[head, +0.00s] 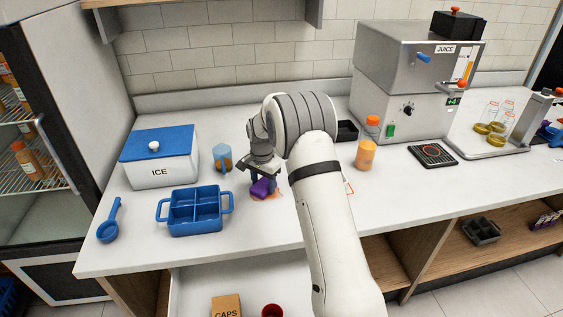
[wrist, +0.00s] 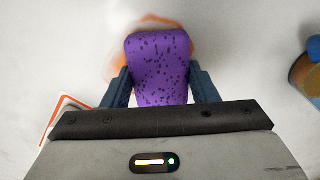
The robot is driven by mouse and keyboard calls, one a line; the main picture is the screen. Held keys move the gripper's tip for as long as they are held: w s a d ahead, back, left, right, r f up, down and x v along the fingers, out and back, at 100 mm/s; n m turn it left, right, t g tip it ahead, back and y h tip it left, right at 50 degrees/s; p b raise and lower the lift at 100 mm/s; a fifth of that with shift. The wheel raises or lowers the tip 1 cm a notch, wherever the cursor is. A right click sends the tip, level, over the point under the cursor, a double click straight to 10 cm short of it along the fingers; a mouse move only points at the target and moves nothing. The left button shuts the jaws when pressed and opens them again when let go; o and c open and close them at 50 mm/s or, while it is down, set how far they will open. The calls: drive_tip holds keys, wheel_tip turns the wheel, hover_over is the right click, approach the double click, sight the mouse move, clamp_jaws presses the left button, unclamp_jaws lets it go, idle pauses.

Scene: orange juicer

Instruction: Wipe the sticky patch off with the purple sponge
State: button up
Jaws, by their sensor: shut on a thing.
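The purple sponge (wrist: 159,75) is gripped between the two fingers of my gripper (wrist: 160,90) in the wrist view. In the head view the sponge (head: 262,187) is low at the counter, under my gripper (head: 262,180). The sticky patch (wrist: 150,22) is an orange smear showing around the sponge's far end and sides in the wrist view. In the head view part of the patch (head: 268,196) shows beside the sponge; the rest is hidden under it. I cannot tell whether the sponge touches the counter.
A blue divided tray (head: 194,230) stands left of the gripper. Behind are an orange-and-blue cup (head: 222,157) and the ice box (head: 160,172). A blue scoop (head: 108,226) lies far left. A juice bottle (head: 367,145) and the juicer (head: 405,85) stand right. An open drawer (head: 200,280) sits below.

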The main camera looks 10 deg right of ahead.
sight(253, 185)
drive_tip(key=shift+a+f, duration=0.1)
drive_tip(key=shift+a, duration=2.3)
drive_tip(key=shift+d, duration=5.5)
drive_tip(key=shift+s+a, duration=0.35)
drive_tip(key=shift+a, duration=0.2)
drive_tip(key=shift+w+a, duration=0.15)
drive_tip(key=shift+a, duration=5)
drive_tip(key=shift+d, duration=5.7)
wheel_tip(253, 185, up, 8)
drive_tip(key=p, duration=0.4)
drive_tip(key=shift+a, duration=0.1)
